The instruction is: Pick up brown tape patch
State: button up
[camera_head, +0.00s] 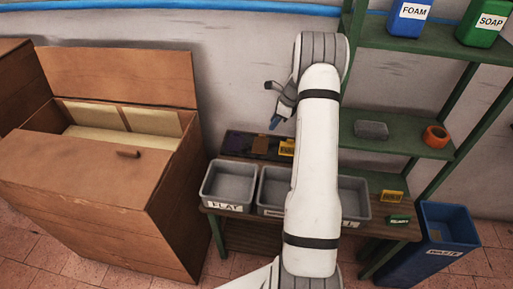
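A small brown patch (260,144), which looks like the brown tape patch, lies on a dark board or tray (237,142) at the back of the table, behind the grey bins. A yellow labelled piece (287,147) is just to its right, partly beside my arm. My gripper (272,104) is above and slightly right of the patch, apart from it. Its two dark fingers look spread, one with a blue tip, and nothing shows between them. My arm hides the right part of the board.
Grey bins (228,197) stand along the table front, partly hidden by my arm. A yellow block (391,196) and green piece (398,219) lie at right. A green shelf (397,141) holds an orange roll (435,136). A large wooden box (90,180) stands left, a blue bin (446,226) right.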

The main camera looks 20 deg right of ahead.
aim_at(266, 138)
jog(key=b+x, duration=0.1)
jog(key=x, duration=0.6)
jog(key=shift+a+b, duration=0.2)
jog(key=shift+b, duration=0.2)
jog(key=shift+c, duration=0.3)
grip_shut()
